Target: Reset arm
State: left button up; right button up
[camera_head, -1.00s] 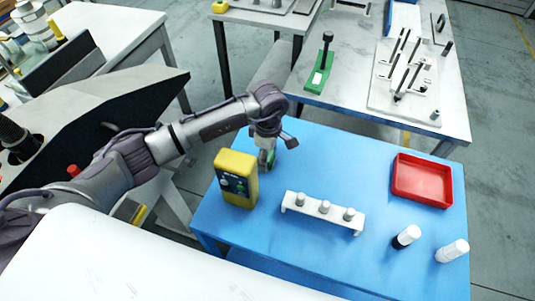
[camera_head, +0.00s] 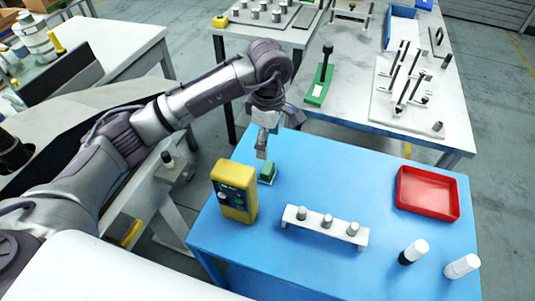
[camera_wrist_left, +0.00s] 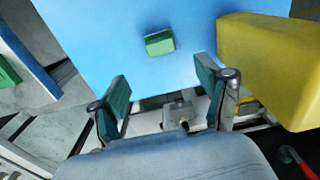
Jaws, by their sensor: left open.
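My left gripper (camera_head: 265,140) is above the far left part of the blue table in the head view. In the left wrist view its two green-padded fingers (camera_wrist_left: 165,95) stand apart with nothing between them. A small green block (camera_head: 267,173) lies on the blue table just below the gripper, beside the yellow box; it also shows in the left wrist view (camera_wrist_left: 159,43), apart from the fingers. My right gripper is not in view.
A grey table (camera_head: 350,110) with fixtures stands behind.

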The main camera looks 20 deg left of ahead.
pick_arm(q)
jog(key=shift+r, duration=0.45)
